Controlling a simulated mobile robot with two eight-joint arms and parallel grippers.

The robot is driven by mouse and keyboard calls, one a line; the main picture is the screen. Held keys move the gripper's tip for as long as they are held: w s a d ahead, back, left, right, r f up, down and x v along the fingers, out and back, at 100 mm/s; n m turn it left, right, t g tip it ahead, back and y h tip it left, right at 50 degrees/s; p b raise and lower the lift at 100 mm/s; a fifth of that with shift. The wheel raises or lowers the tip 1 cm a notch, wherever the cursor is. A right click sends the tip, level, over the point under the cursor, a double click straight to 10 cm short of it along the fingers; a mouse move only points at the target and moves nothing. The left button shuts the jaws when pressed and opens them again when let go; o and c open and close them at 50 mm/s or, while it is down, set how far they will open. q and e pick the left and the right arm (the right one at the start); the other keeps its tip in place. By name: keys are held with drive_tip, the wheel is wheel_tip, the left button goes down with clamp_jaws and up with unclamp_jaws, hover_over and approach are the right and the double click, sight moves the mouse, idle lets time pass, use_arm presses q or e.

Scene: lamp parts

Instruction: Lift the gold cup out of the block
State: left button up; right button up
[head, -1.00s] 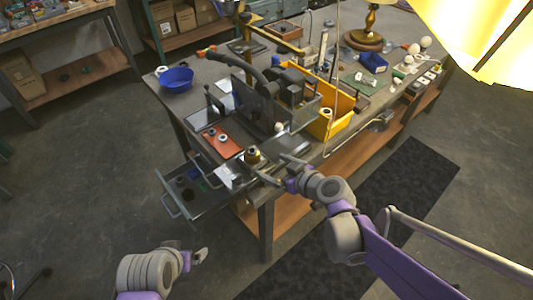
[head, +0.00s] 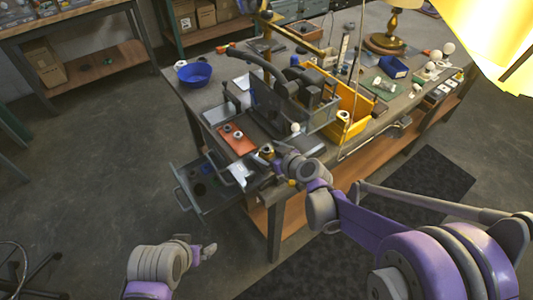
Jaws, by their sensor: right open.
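The small gold cup (head: 267,150) stands upright near the front edge of the workbench; the block around its base is too small and too covered to make out. My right gripper (head: 276,164) is open at the cup, just in front and to the right of it. Its wrist hides part of the bench there, and I cannot tell whether the fingers touch the cup. My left gripper (head: 209,250) hangs low over the floor, away from the bench, and its jaw opening is not clear.
An orange mat (head: 236,140) with small round parts lies left of the cup. An open drawer (head: 205,185) sticks out at the bench's front left. A yellow bin (head: 352,103) and dark equipment stand behind. A blue bowl (head: 194,74) sits at the far left.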

drive_tip(key=shift+s, duration=0.1)
drive_tip(key=c, duration=1.4)
drive_tip(key=shift+c, duration=0.2)
